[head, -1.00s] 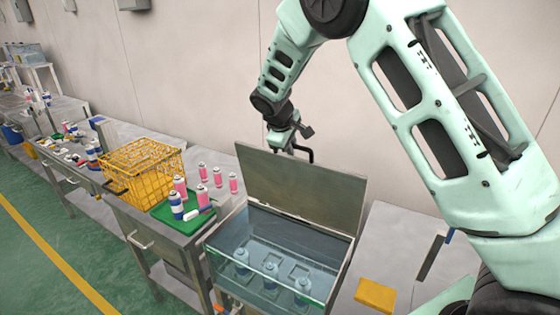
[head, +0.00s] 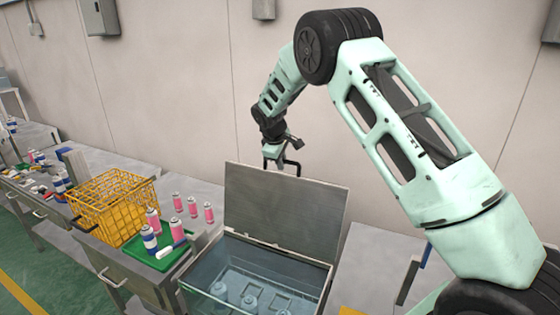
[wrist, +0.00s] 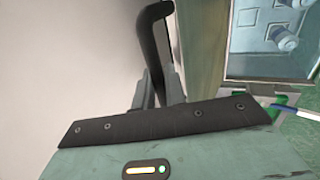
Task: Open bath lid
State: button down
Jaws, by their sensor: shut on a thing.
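The bath lid (head: 285,210) is a grey metal panel standing raised, close to upright, along the back edge of the glass-walled water bath (head: 190,298). My gripper (head: 282,163) is at the lid's top edge, shut on the dark bent lid handle (head: 297,166). In the wrist view the handle (wrist: 150,40) runs down between the gripper's fingers (wrist: 157,92), and the lid's edge (wrist: 202,45) stands just right of them. Several cans sit in the water inside the bath. The far side of the lid is hidden.
A yellow wire basket (head: 108,205) and a green tray (head: 150,262) with blue-and-white and pink cans stand left of the bath. A yellow block (head: 352,311) lies on the bench at right. The wall is behind the lid.

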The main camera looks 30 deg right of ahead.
jog(key=c, duration=1.5)
grip_release()
jog(key=shift+c, duration=0.2)
jog(key=b+v, duration=0.6)
jog(key=v, duration=1.1)
jog(key=shift+r+b, duration=0.2)
jog(key=shift+b, duration=0.1)
